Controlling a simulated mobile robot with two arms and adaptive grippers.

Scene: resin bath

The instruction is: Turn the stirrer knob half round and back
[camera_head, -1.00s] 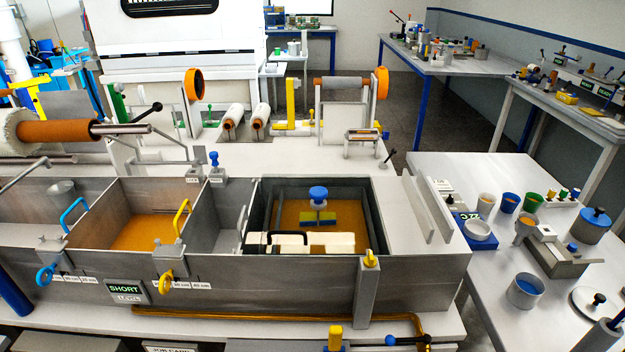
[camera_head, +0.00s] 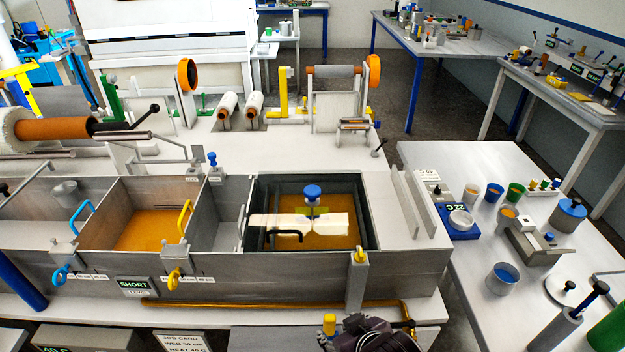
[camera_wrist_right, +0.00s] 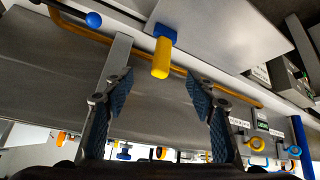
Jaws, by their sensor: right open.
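The stirrer knob (camera_head: 312,190) is a blue round knob standing above the right-hand resin tank (camera_head: 372,225) in the head view. Below it is a greenish paddle, partly hidden, over the orange resin (camera_head: 340,240). My right gripper (camera_head: 375,335) is dark and sits at the bottom edge of the head view, well in front of the tank and apart from the knob. In the wrist view its two blue-padded fingers (camera_wrist_right: 160,95) are spread with nothing between them. I cannot make out the stirrer knob there. My left gripper is not in view.
A yellow upright handle (camera_head: 329,323) on a blue base is just left of my right gripper; it also shows in the wrist view (camera_wrist_right: 161,57). A copper-coloured pipe (camera_head: 270,303) runs along the bath's front. A yellow-topped post (camera_head: 359,258) stands at the tank's front. Cups crowd the right table (camera_head: 430,160).

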